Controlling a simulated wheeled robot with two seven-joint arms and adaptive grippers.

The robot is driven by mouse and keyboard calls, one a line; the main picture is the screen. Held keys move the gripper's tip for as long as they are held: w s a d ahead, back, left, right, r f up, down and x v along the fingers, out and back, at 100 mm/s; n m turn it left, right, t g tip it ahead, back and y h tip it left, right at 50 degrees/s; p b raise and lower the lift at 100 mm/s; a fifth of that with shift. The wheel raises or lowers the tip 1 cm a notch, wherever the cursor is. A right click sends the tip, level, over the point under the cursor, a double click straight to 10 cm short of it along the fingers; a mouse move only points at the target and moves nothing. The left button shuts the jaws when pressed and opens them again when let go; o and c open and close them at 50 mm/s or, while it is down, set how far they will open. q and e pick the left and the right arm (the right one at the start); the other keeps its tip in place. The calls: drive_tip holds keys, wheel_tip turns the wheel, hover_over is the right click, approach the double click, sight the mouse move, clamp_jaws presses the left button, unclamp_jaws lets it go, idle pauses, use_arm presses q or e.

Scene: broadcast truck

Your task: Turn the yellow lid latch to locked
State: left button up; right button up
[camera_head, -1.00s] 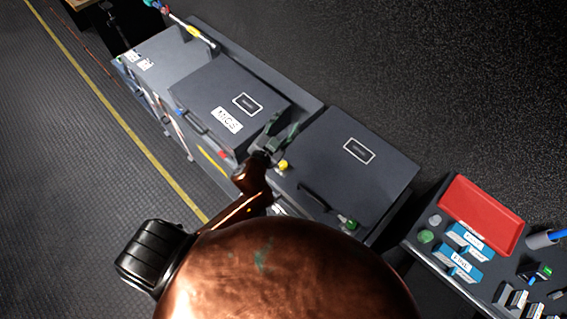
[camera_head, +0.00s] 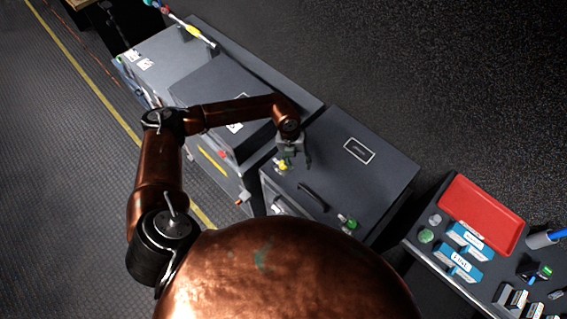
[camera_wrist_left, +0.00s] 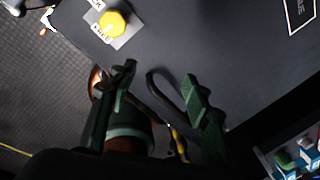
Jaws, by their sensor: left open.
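The yellow latch knob (camera_head: 281,164) is on the near left corner of the right-hand dark case lid (camera_head: 375,180). In the left wrist view the yellow knob (camera_wrist_left: 112,22) sits on a light grey plate with small labels, near the top edge; I cannot tell from its round shape which way it is turned. My left gripper (camera_head: 295,162) hangs over the lid just right of the knob, apart from it. In the left wrist view its two green fingers (camera_wrist_left: 160,78) are spread with nothing held between them. My right gripper is not in view.
A black handle (camera_head: 313,196) and a green knob (camera_head: 350,223) lie along the same case's near edge. A second case (camera_head: 213,88) stands left, partly behind my arm. A red tray (camera_head: 482,213) and blue labelled boxes (camera_head: 458,259) are on the table at right.

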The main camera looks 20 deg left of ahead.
sight(283, 164)
use_arm(q)
drive_tip(key=a, duration=0.2)
drive_tip(key=w+a+y, duration=0.1)
drive_tip(key=a, duration=0.1)
drive_tip(key=a+y, duration=0.1)
drive_tip(key=a, duration=0.2)
drive_tip(key=shift+w+n, duration=0.2)
drive_tip(key=shift+n, duration=0.1)
wheel_tip(283, 164, down, 7)
drive_tip(key=shift+d+f+p, duration=0.1)
drive_tip(key=shift+f+p, duration=0.1)
drive_tip(key=shift+p, duration=0.25)
drive_tip(key=shift+c, duration=0.3)
drive_tip(key=c, duration=1.1)
